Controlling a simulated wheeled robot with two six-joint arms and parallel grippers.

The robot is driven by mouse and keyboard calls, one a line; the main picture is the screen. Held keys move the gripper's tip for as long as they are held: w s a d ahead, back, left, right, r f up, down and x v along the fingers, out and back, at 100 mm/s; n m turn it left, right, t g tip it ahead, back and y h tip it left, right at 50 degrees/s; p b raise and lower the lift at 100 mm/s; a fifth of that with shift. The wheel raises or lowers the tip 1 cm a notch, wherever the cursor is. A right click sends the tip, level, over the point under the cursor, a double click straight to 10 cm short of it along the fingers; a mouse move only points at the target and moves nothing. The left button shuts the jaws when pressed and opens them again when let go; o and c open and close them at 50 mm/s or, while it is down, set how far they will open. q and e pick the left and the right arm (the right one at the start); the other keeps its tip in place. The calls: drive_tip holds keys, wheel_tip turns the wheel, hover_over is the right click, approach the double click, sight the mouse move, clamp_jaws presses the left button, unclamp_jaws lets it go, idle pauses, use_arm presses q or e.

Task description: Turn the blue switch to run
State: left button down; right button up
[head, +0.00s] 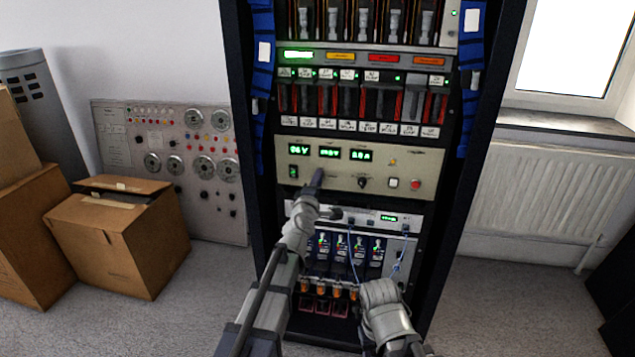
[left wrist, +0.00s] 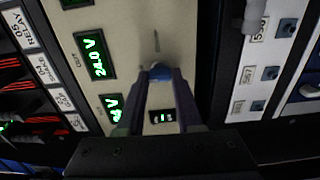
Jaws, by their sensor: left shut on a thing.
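The blue switch (left wrist: 160,72) is a small round knob on the beige panel (left wrist: 192,50) in the left wrist view. A short dark mark shows on the panel beside it. My left gripper (left wrist: 160,78) has its fingers closed on the knob. In the head view my left gripper (head: 319,177) reaches the beige panel (head: 400,172) below its green displays, and hides the switch there. The switch's exact angle and its position labels are too small to read. Part of my right arm shows at the bottom of the head view; its jaws do not show.
The panel also carries a black knob (head: 362,183), a white button (head: 394,183) and a red button (head: 415,184), close right of my left gripper. Cardboard boxes (head: 118,235) stand left of the rack. A radiator (head: 545,200) is on the right.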

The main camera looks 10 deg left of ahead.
idle(0.5)
use_arm(q)
drive_tip(key=c, duration=0.6)
unclamp_jaws()
drive_tip(key=shift+o, duration=0.2)
drive_tip(key=shift+s, duration=0.15)
drive_tip(key=s, duration=0.7)
drive_tip(key=shift+s+a, duration=0.15)
drive_tip(key=shift+s, duration=0.15)
